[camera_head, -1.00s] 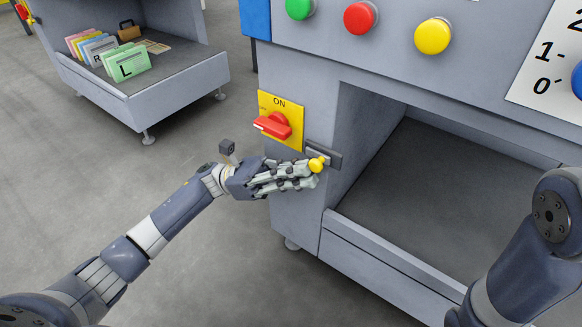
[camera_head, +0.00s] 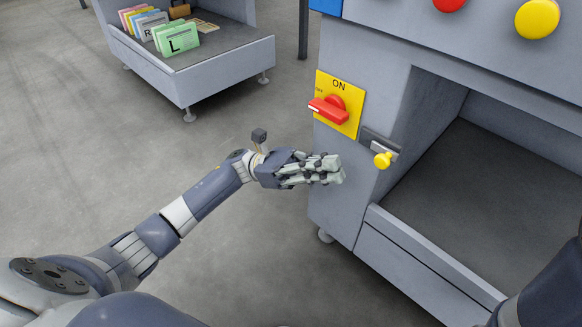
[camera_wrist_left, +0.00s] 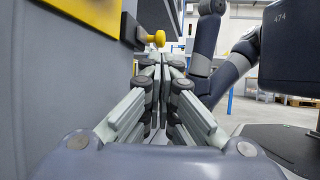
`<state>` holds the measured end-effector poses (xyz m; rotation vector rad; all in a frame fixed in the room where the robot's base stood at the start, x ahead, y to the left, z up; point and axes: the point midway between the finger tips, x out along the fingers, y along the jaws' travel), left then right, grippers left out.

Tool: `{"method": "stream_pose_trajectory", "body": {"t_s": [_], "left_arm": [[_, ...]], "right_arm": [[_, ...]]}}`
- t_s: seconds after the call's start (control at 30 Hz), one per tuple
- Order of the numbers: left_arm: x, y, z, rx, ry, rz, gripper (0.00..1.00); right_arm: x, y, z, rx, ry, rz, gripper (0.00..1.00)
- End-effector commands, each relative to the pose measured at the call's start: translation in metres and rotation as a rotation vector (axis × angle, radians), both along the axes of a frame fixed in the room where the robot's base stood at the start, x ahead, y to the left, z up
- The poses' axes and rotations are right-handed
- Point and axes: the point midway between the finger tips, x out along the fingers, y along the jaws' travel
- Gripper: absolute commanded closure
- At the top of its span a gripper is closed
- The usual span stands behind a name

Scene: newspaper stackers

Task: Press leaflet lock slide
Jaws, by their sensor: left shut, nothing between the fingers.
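The lock slide has a yellow knob (camera_head: 382,160) on a small dark grey track (camera_head: 372,138), fixed to the front of the grey machine beside its open bay. The knob also shows in the left wrist view (camera_wrist_left: 156,38), beyond and slightly above my fingertips. My left gripper (camera_head: 342,172) is shut and empty, left of the knob and a little lower, apart from it. Its closed fingers also show in the left wrist view (camera_wrist_left: 160,58). My right gripper is out of view; only part of my right arm shows at the lower right edge.
A red rotary switch (camera_head: 330,108) on a yellow ON plate (camera_head: 345,122) sits just above and left of the slide. The bay (camera_head: 480,190) is empty. A grey cart (camera_head: 225,75) with coloured leaflets (camera_head: 178,38) stands at the back left. Floor between is clear.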

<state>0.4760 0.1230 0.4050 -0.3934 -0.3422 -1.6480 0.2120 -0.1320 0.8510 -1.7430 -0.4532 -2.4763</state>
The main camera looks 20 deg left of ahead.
Motion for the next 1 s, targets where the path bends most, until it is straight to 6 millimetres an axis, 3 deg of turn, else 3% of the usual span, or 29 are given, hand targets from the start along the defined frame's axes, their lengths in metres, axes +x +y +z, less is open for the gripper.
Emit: {"method": "stream_pose_trajectory", "body": {"t_s": [0.1,0.4,1.0], "left_arm": [[0.003,0.022,-0.004,-0.001,0.001,0.002,1.00],[0.007,0.058,-0.025,-0.002,-0.002,0.000,1.00],[0.008,0.068,-0.030,-0.002,-0.003,-0.002,1.00]], "right_arm": [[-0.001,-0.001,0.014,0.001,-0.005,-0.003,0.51],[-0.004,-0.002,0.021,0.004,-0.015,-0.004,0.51],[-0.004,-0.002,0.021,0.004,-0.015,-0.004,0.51]]}}
